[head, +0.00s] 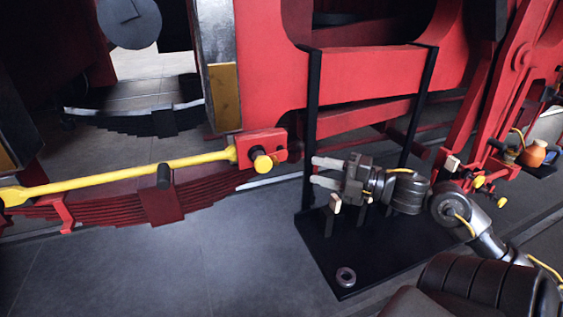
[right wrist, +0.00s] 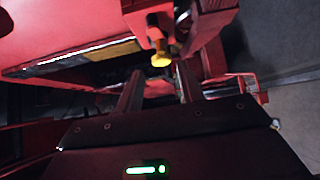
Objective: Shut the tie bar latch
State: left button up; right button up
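The yellow tie bar (head: 130,179) runs along the left, above a red leaf spring. Its right end meets a red latch block (head: 258,143) with a yellow knob (head: 263,162) on its front. My right gripper (head: 314,171) is open and empty, to the right of the knob and apart from it, with its fingers pointing left. In the right wrist view a yellow knob (right wrist: 161,60) shows beyond the gap between the open fingers (right wrist: 160,80). Whether the latch is fully seated cannot be told. My left gripper is not in view.
A black stand (head: 325,262) lies below my right gripper, with uprights rising beside the hand. An orange pot (head: 535,153) stands at far right. Floor at lower left is clear.

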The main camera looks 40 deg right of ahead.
aim_at(278, 159)
jog(key=p+x, duration=0.3)
jog(key=x, duration=0.8)
jog(key=shift+p, duration=0.4)
jog(key=shift+s, duration=0.1)
grip_shut()
jog(key=shift+r+m+t+b, duration=0.15)
jog(key=shift+m+t+b, duration=0.6)
jog(key=shift+b, duration=0.35)
